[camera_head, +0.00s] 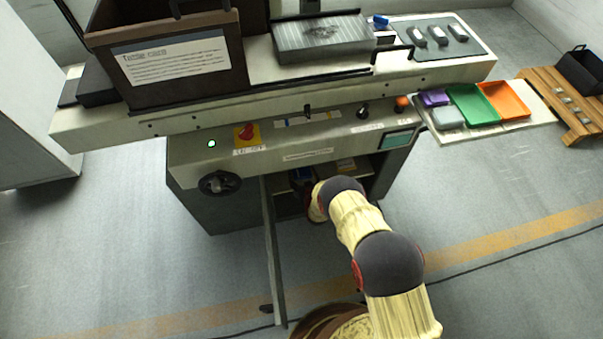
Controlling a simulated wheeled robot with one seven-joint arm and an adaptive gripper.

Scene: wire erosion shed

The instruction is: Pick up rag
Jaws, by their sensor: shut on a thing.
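My arm reaches down into the open cabinet (292,183) under the machine's front panel. The forearm and wrist hide much of the cabinet's inside. My gripper's fingers do not show; they are hidden inside the cabinet or behind the wrist. I cannot make out a rag. A small blue item (303,174) and a tan item (345,164) show dimly on the cabinet shelf, too small to name.
The open cabinet door (271,255) stands out toward me, left of my arm. The machine front has a red knob (246,131) and a black handwheel (219,183). Green (473,104) and orange (504,99) trays lie at right.

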